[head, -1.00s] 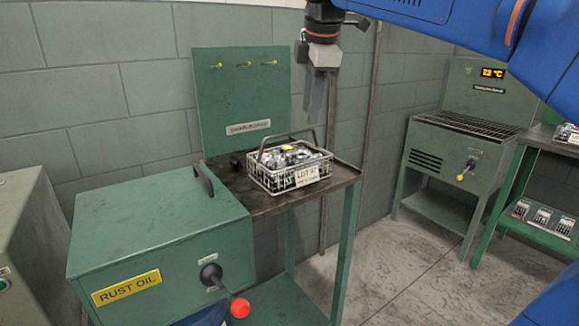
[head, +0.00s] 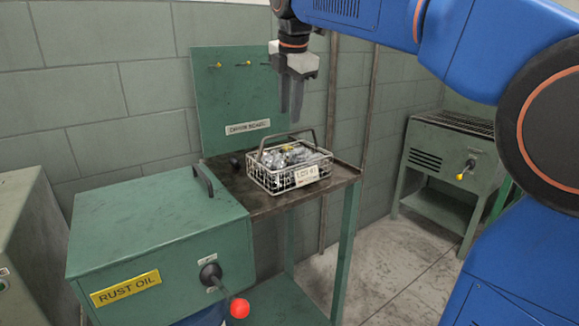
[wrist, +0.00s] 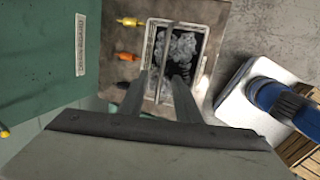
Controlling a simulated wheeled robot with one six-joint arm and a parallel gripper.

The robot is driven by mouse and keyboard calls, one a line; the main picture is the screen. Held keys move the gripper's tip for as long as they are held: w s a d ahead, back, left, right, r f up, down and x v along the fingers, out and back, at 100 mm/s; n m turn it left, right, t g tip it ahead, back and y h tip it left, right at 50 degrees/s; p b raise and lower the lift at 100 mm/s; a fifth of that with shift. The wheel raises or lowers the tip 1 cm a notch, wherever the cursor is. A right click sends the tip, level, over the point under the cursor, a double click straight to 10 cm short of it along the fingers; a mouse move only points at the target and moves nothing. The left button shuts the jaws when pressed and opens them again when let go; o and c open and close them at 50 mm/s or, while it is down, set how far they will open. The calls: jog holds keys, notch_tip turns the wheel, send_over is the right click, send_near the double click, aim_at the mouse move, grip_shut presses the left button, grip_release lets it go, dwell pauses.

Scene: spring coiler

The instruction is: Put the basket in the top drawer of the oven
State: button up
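The wire basket (head: 300,180) stands upright on the dark top of the drain stand, with shiny metal parts inside, a dark raised handle and a white lot tag on its front. The wrist view shows the basket (wrist: 151,45) from above, its handle running across the middle. My gripper (head: 291,116) hangs fingers down above the basket, apart from it. In the wrist view the gripper (wrist: 160,95) shows two separate fingers with a gap between them, empty. I cannot make out any oven drawer in these views.
A green rust oil box (head: 150,240) with a red-knobbed lever (head: 240,308) is at front left. A green back panel (head: 240,95) rises behind the basket. A green grated unit (head: 450,155) stands at back right, partly behind my arm. Clear floor (head: 385,265) lies between.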

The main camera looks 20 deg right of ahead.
aim_at(290, 133)
jog(key=shift+x, duration=4.25)
jog(key=shift+s+d, duration=0.15)
jog(key=shift+s, duration=0.05)
jog(key=shift+c, duration=0.5)
grip_shut()
